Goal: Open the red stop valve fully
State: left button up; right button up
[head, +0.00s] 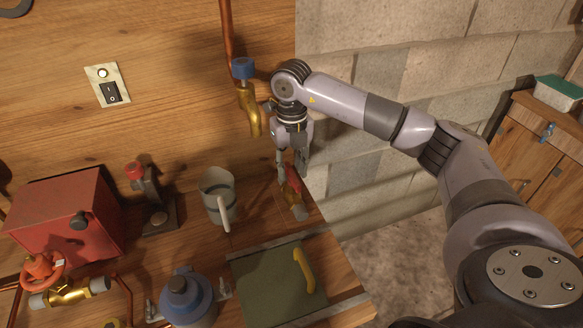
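The red stop valve (42,268) is at the lower left in the head view. It has a red handwheel on a brass body (68,294) with grey ends, joined to copper pipe. My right gripper (292,174) is far to its right, pointing down at the right end of the bench. Its fingers stand apart, just over a red-handled tool (293,190) with a grey end. I cannot tell whether they touch the tool. My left gripper is not in view.
A red box (68,222), a stand with a red knob (150,195) and a grey jug (217,197) stand between valve and gripper. A brass tap (249,108) is on the wall. A blue-topped vessel (186,298) and green board (276,287) with a yellow handle are in front.

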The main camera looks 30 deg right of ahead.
aim_at(291, 172)
notch_tip(291, 172, up, 12)
jog(key=shift+f, duration=0.25)
